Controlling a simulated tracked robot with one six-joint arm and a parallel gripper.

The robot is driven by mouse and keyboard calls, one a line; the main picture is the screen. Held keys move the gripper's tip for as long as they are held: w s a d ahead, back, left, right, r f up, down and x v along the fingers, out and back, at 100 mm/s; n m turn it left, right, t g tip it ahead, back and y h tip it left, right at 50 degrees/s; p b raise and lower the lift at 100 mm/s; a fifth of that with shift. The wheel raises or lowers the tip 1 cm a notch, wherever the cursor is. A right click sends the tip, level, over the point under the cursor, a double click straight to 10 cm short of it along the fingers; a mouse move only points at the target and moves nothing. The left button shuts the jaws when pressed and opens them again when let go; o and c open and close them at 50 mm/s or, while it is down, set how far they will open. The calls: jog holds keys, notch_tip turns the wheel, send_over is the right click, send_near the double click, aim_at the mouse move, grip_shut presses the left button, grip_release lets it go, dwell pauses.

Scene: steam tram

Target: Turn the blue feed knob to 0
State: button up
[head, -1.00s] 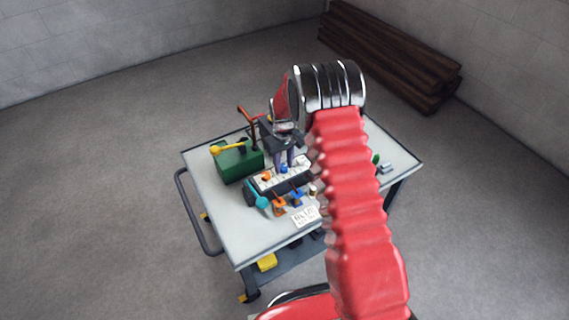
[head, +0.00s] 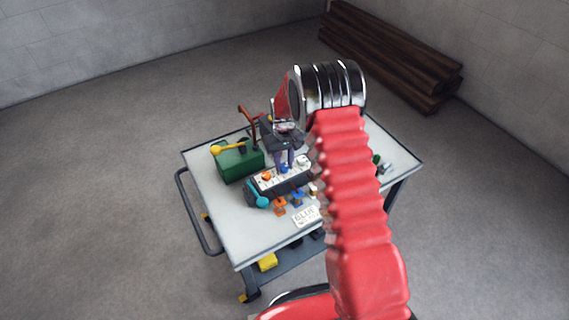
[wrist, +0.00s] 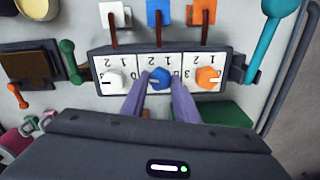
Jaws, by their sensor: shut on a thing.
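The blue feed knob (wrist: 159,79) sits in the middle of a dark box with white numbered plates (wrist: 167,64). In the wrist view it lies between the two purple fingers of my gripper (wrist: 160,84), which are shut on its sides. The plate's digits appear upside down, with 1 and 2 above the knob; the side digits are partly hidden, and I cannot tell which one the knob's mark faces. In the head view my gripper (head: 284,160) comes down from above onto the blue knob (head: 284,169).
A white knob (wrist: 112,82) and an orange knob (wrist: 208,78) flank the blue one closely. A teal lever (wrist: 271,40) stands beside the box. A green box with a yellow lever (head: 239,162) and a card reading BLUE (head: 306,216) are on the cart (head: 245,240).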

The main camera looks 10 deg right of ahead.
jog(key=m, duration=0.4)
jog(key=shift+d, duration=0.1)
jog(key=m, duration=1.4)
jog(key=shift+w, duration=0.1)
jog(key=m, duration=0.4)
jog(key=shift+a+r, duration=0.1)
jog(key=shift+a, duration=0.1)
jog(key=m, duration=0.7)
jog(key=shift+w+m, duration=0.1)
jog(key=shift+m, duration=2.4)
